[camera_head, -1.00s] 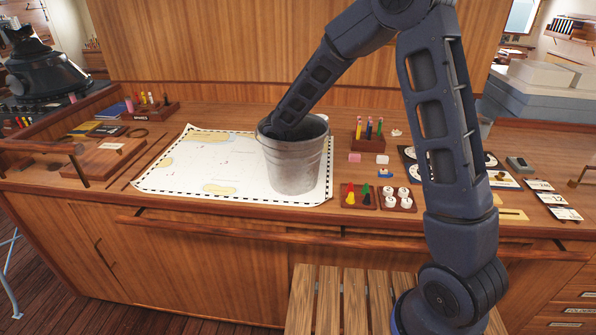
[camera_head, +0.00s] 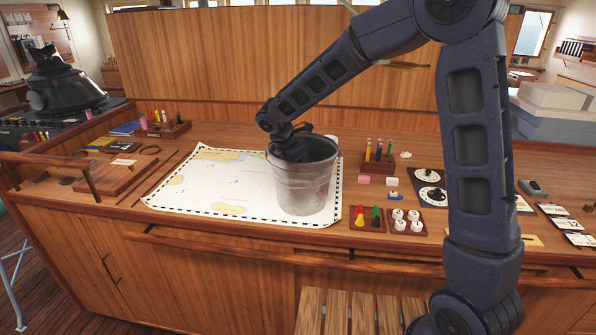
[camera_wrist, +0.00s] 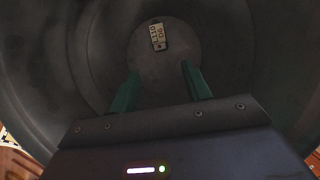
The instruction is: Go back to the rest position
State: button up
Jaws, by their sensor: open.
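My gripper (camera_wrist: 160,90) reaches down into a grey metal bucket (camera_head: 303,190), its two green fingers apart with nothing between them. In the head view the bucket's wall hides the fingers. The bucket stands upright on the right part of a white chart (camera_head: 215,180) on the wooden desk. In the wrist view a small pale tag with dark lettering (camera_wrist: 158,37) lies on the bucket's floor, beyond the fingertips and apart from them.
Right of the bucket are a pen holder (camera_head: 379,158), a tray of red, yellow and green pieces (camera_head: 367,218) and a tray of white pieces (camera_head: 405,221). A wooden panel (camera_head: 270,70) rises behind the desk. A slatted wooden seat (camera_head: 350,312) stands in front.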

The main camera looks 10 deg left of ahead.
jog(key=w+d+r+m+t+y, duration=0.1)
jog(key=w+d+r+m, duration=0.35)
jog(key=d+r, duration=0.45)
jog(key=s+d+r+m, duration=0.3)
jog(key=d+r+m, duration=0.2)
jog(key=d, duration=0.5)
jog(key=s+d+m+y, duration=0.2)
jog(key=s+d+m, duration=1.5)
jog(key=s+d, duration=0.3)
jog(key=shift+s+d+f, duration=0.15)
jog(key=shift+d+f, duration=0.25)
jog(key=shift+d, duration=1)
jog(key=shift+m, duration=0.25)
